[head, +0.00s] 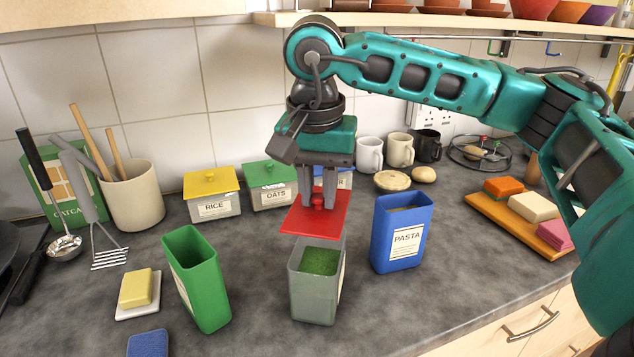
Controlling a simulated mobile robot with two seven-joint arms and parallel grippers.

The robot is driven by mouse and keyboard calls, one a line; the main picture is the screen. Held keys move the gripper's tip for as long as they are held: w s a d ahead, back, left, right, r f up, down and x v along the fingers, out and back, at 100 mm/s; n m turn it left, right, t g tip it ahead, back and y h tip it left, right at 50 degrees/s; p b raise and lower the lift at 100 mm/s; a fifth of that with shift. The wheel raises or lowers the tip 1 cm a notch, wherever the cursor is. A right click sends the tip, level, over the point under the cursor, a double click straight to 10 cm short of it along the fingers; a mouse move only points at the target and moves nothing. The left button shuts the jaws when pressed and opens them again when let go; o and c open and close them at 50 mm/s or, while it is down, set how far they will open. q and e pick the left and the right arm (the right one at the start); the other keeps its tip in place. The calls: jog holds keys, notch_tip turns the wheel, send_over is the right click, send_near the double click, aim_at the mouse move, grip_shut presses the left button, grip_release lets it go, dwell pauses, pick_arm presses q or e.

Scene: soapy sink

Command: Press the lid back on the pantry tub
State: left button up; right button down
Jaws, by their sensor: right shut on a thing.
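A red square lid (300,219) with a red knob hangs from my right gripper (318,200), whose fingers are shut on the knob. The lid is above and slightly behind a grey tub (313,300) and looks apart from its rim. The grey tub is open at the top, with green contents (320,262) showing inside and a label on its right side that cannot be read. The lid hides the tub's back edge. My left gripper is not in view.
A green open bin (205,290) stands left of the tub, and a blue PASTA tub (402,235) stands right. Lidded RICE (214,207) and OATS (272,198) tubs stand behind. A butter dish (137,305) and blue sponge (148,344) lie front left. A wooden board (490,207) lies right.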

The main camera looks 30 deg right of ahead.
aim_at(319, 213)
jog(key=shift+f+b, duration=2.2)
jog(key=shift+f, duration=0.85)
jog(key=shift+f+b, duration=0.4)
jog(key=shift+b, duration=0.35)
dwell(0.4)
jog(key=c, duration=0.9)
grip_release()
jog(key=shift+o, duration=0.6)
jog(key=o, duration=0.4)
jog(key=shift+c, duration=0.2)
